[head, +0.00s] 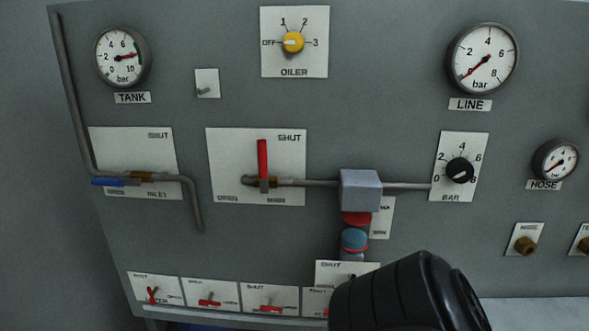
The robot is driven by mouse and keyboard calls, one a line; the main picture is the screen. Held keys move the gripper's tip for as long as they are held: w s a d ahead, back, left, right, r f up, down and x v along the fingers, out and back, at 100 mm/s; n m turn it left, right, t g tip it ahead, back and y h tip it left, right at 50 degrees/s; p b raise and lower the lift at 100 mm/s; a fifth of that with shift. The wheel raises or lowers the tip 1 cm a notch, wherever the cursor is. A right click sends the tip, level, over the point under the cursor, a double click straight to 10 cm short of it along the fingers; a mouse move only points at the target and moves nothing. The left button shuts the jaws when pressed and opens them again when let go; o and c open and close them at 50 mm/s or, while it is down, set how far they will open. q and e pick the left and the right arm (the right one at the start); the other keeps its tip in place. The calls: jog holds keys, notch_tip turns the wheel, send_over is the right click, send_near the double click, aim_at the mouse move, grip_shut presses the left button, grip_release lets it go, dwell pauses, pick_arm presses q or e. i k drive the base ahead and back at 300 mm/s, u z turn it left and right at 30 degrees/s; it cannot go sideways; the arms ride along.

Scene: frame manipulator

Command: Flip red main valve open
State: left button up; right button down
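The red main valve lever (262,160) stands upright on its brass body, near the middle of the panel. Its white plate (225,150) reads SHUT at the upper right, and OPEN and MAIN along the bottom. The lever points up, across the horizontal pipe (315,184). Neither gripper shows in the head view. A black rounded part (395,297), which looks like one of my arm links, covers the bottom right of centre. It is apart from the lever.
A blue inlet lever (107,182) lies along its pipe at left. A grey box (361,190) with red and blue parts below it sits right of the main valve. Several small red valves line the bottom. The panel around the red lever is clear.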

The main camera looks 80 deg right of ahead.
aim_at(261, 144)
jog(key=z, duration=4)
jog(key=k, duration=0.8)
jog(key=u, duration=1.3)
jog(key=i, duration=0.5)
jog(key=u, duration=0.05)
